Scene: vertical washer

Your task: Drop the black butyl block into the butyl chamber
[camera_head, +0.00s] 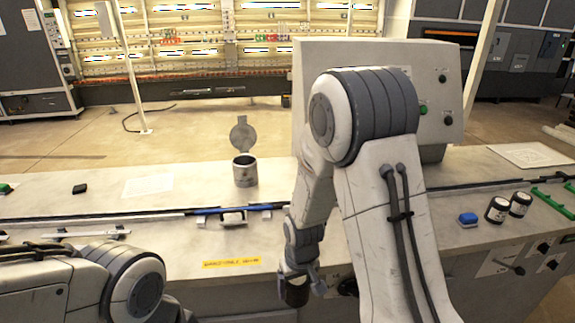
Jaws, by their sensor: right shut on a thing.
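My right gripper (302,282) hangs low at the front edge of the bench, right of the yellow label. It is shut on a dark object (294,293), partly hidden by the fingers; I cannot tell its exact shape. A small black block (80,189) lies on the bench top at the far left, far from the right gripper. A grey metal cylinder (245,172) with its round lid (242,134) raised stands at the middle of the bench; it may be the butyl chamber. It is upright, behind and left of the right gripper. My left gripper is out of view.
A rail (130,216) runs along the bench, with a small white piece (232,217) at it. A grey control box (440,105) stands behind my right arm. A yellow label (231,263) lies in front.

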